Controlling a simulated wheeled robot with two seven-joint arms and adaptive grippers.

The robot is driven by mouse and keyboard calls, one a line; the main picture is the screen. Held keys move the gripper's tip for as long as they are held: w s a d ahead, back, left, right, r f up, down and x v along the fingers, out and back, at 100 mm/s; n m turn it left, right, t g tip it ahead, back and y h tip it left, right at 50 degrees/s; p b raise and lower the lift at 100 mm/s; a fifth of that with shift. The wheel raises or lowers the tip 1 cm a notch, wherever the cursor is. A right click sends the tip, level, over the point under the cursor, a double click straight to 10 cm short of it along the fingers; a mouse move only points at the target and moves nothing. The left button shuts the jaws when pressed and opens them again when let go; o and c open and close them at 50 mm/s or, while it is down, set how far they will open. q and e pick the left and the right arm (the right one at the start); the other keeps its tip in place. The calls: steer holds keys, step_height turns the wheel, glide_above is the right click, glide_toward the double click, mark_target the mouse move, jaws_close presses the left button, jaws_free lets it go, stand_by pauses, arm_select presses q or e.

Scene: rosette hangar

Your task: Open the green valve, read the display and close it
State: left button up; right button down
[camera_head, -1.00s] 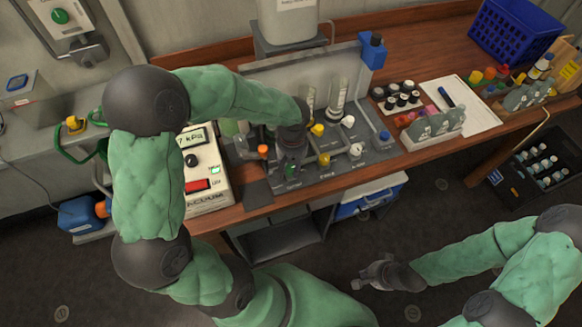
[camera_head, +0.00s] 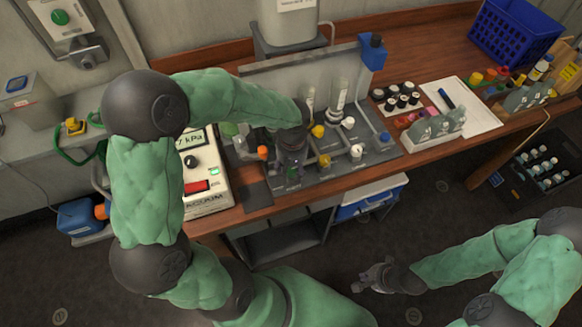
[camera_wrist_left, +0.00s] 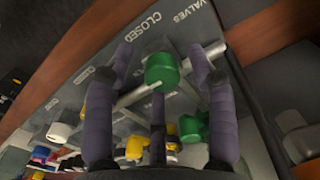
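The green valve knob (camera_wrist_left: 162,72) sits between the spread fingers of my left gripper (camera_wrist_left: 163,62) in the left wrist view, with a gap on either side. A second green part (camera_wrist_left: 193,127) lies lower in that view. In the head view my left gripper (camera_head: 291,167) reaches down over the valve panel (camera_head: 372,154) and hides most of the green valve. The vacuum box's display (camera_head: 190,139) shows "7 kPa"; its left part is hidden by my arm. My right gripper (camera_head: 372,276) hangs over the floor, away from the bench; its finger opening is unclear.
Orange (camera_head: 263,152), yellow (camera_head: 318,131) and white (camera_head: 348,122) knobs stand close around the left gripper. Glass tubes (camera_head: 338,97) rise behind.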

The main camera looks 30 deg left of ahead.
mark_target(292, 170)
arm_select(q)
steer(key=shift+w, duration=0.1)
steer(key=shift+w+r, duration=0.1)
steer(key=shift+r, duration=0.45)
step_height(292, 170, up, 11)
steer(key=shift+d, duration=0.1)
stand_by(0.4)
